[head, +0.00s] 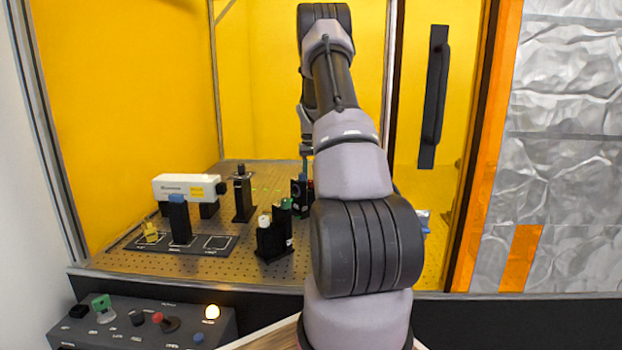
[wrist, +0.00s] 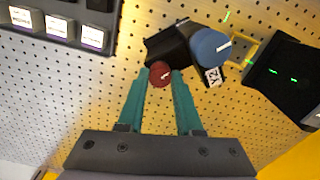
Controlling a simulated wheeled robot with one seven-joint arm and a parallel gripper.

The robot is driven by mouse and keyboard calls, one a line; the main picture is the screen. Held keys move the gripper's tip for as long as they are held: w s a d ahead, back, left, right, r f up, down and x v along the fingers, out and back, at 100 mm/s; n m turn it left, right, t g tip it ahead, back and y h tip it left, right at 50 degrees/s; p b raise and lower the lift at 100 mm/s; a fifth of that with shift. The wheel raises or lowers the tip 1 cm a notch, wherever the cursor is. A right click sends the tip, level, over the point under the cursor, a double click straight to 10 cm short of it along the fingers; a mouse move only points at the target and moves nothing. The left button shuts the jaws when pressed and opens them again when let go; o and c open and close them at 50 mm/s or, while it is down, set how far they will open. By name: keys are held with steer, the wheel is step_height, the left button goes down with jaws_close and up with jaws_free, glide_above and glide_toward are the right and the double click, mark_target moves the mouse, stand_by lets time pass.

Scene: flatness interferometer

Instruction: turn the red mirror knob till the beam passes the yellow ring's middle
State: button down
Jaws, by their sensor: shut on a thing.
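In the wrist view my gripper (wrist: 160,78) has its two teal fingers on either side of the red knob (wrist: 159,72), shut on it. The knob sits on a black mirror mount (wrist: 168,46), beside a larger blue knob (wrist: 209,47) and a tag reading Y2. A yellow ring (wrist: 256,47), seen as a squarish frame, stands right of the blue knob, partly hidden. Short green beam streaks (wrist: 227,17) show near it; whether the beam crosses the ring's middle I cannot tell. In the head view my arm hides most of the mount and ring.
A black box with two green marks (wrist: 287,76) stands right of the ring. The white laser (head: 185,187) and several black posts stand on the perforated table (head: 120,262). A control panel (head: 140,325) with a lit lamp is at front left. Yellow walls enclose the back.

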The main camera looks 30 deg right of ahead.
steer(key=shift+m, duration=0.8)
steer(key=c, duration=0.6)
jaws_free()
step_height(320, 180, up, 11)
steer(key=shift+f, duration=0.1)
steer(key=shift+r, duration=5.55)
